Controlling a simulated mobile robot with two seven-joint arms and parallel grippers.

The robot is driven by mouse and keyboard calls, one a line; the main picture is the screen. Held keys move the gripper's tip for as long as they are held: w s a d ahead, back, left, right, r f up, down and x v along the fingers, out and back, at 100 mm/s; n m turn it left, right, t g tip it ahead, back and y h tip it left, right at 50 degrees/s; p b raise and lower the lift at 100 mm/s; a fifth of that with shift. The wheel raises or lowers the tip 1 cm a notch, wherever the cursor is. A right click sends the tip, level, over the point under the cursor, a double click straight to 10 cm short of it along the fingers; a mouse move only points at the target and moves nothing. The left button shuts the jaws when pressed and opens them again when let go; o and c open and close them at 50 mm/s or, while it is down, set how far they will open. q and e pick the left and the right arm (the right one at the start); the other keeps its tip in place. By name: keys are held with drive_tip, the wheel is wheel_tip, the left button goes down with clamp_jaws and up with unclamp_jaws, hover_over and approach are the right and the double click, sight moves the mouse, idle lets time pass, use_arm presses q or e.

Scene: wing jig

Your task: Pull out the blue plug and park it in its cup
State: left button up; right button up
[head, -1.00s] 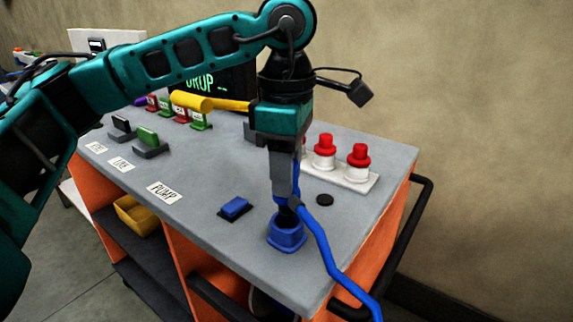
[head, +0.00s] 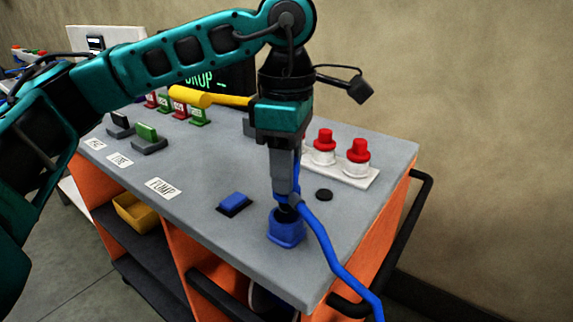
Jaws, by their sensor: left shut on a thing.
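My left gripper (head: 285,192) is shut on the blue plug and points straight down. The plug is mostly hidden between the fingers; its blue cable (head: 325,238) leaves beside the fingertips and runs down to the right. A dark lower part (head: 287,211) shows below the fingers, at the mouth of a blue cup-like holder (head: 286,232) on the bench top. I cannot tell how deep it sits in it. My right gripper is not in view.
A round black disc (head: 324,195) and a blue switch (head: 234,202) lie flat nearby on the grey bench top (head: 200,218). Red-topped white buttons (head: 357,157) stand behind right. A yellow-handled lever (head: 190,96), green switches and a display (head: 230,80) are farther back.

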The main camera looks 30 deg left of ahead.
use_arm(q)
drive_tip(key=shift+f, duration=0.15)
drive_tip(key=shift+f+b, duration=0.45)
drive_tip(key=shift+b, duration=0.1)
drive_tip(key=shift+f+b, duration=0.95)
drive_tip(key=shift+f, duration=0.15)
idle(0.4)
drive_tip(key=o, duration=1.1)
